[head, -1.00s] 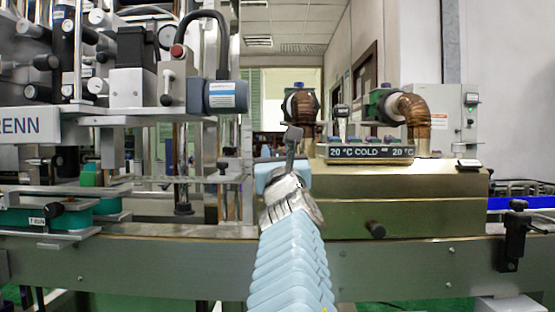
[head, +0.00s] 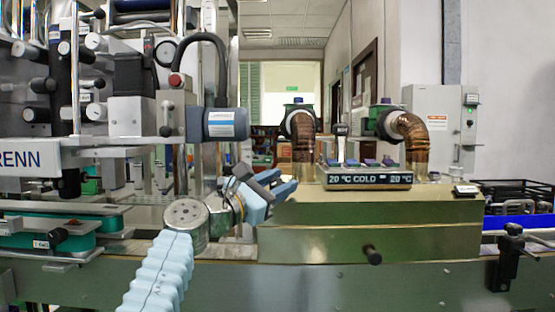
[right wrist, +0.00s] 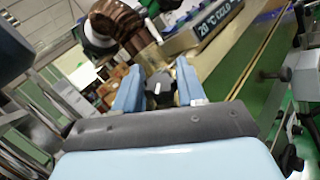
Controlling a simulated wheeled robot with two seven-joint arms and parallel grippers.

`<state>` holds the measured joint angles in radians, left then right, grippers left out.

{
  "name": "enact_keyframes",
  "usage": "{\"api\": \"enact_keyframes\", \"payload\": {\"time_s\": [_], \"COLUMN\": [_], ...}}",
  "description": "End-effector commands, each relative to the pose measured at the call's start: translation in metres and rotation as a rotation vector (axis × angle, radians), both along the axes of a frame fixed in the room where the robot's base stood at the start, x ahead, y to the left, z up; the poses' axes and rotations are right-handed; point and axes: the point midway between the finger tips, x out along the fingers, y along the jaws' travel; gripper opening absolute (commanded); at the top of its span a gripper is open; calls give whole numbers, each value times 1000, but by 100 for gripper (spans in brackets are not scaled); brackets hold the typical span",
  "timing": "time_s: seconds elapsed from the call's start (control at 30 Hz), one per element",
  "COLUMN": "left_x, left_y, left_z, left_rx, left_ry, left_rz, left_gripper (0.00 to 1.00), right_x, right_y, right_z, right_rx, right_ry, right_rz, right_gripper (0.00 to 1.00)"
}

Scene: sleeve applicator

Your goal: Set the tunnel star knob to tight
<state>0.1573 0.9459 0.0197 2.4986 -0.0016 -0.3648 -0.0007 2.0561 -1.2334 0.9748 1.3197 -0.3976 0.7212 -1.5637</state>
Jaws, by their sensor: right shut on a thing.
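My right gripper (head: 284,186) reaches in from the left at the near left end of the gold-coloured tunnel (head: 330,235). In the right wrist view its two blue fingers (right wrist: 158,92) stand on both sides of a dark knob (right wrist: 160,84) with a small white mark, and are shut on it. This looks like the tunnel star knob. In the head view the fingers hide the knob. I cannot read its setting. My left gripper is not in view.
A display (head: 368,180) reading 20 °C COLD sits on the tunnel, with copper-coloured ducts (head: 412,130) behind it. A black knob (head: 372,254) sticks out of the tunnel's front.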

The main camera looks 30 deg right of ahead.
Motion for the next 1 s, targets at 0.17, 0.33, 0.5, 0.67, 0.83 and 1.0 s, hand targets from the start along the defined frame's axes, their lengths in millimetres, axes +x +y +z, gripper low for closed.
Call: {"api": "enact_keyframes", "payload": {"time_s": [0.17,0.33,0.5,0.67,0.83,1.0], "left_x": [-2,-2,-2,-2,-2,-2], "left_y": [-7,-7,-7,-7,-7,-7], "left_z": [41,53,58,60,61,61], "left_rx": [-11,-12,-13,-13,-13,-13], "left_ry": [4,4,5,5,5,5], "left_rz": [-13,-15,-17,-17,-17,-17], "left_gripper": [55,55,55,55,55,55], "right_x": [1,0,0,-1,-1,-1], "right_y": [0,-1,-1,-1,0,0], "right_z": [10,6,3,2,1,1], "right_rx": [80,150,203,234,252,256], "right_ry": [-50,-94,-128,-147,-158,-161], "right_rz": [-122,-226,-303,-354,-381,-390], "right_gripper": [9,9,9,9,9,9]}}
